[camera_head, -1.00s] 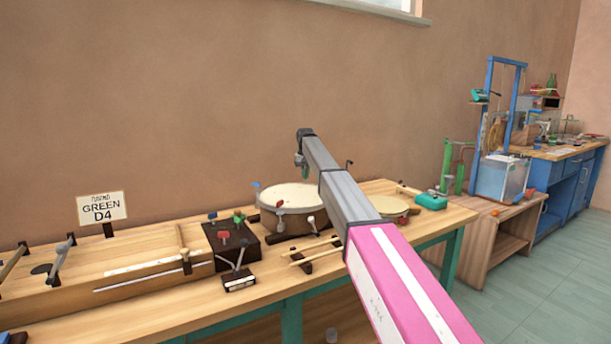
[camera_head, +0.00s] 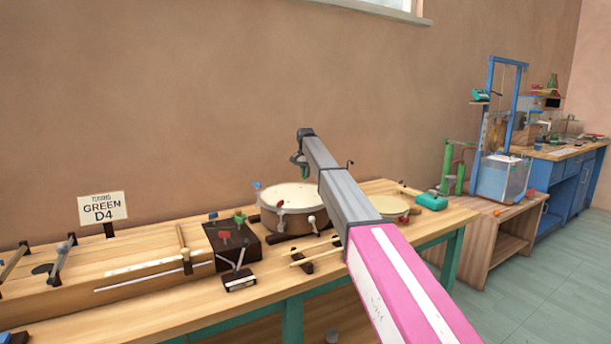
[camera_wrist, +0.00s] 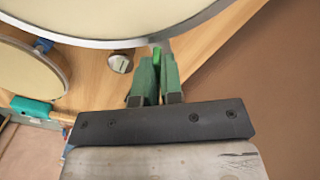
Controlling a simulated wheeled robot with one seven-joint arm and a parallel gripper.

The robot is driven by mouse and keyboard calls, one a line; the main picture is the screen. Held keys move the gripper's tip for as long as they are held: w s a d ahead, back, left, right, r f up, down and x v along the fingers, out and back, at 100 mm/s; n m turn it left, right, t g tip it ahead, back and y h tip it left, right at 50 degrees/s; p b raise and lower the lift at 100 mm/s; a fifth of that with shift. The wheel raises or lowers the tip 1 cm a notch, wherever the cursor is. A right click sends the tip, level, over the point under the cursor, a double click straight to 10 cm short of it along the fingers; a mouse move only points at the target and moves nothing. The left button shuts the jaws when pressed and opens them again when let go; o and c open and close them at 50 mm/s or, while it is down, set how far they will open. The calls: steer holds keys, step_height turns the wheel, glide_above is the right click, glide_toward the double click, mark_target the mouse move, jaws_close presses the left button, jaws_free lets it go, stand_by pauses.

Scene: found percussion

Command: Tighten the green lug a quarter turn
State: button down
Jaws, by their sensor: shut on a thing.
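The green lug (camera_wrist: 157,54) shows as a small bright green piece at the drum's rim in the wrist view. My gripper (camera_wrist: 159,62) has its two dark green fingers closed around it, hiding most of it. In the head view my gripper (camera_head: 305,173) points down at the far side of the cream-headed drum (camera_head: 290,196), and the lug there is hidden. The drum also shows a blue lug (camera_head: 257,186), a red lug (camera_head: 279,204) and a pale metal lug (camera_head: 312,220). A sign (camera_head: 103,208) reads "TUNING GREEN D4".
A dark block (camera_head: 216,242) with red and green pieces stands left of the drum. A smaller drum (camera_wrist: 28,78) and a teal box (camera_head: 431,201) are close on the other side. Sticks (camera_head: 312,252) lie in front. The wall is behind.

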stand_by(0.3)
steer(key=c, duration=1.3)
jaws_free()
steer(key=shift+o, duration=0.2)
steer(key=shift+r, duration=0.1)
step_height(320, 180, up, 11)
steer(key=shift+f, duration=0.2)
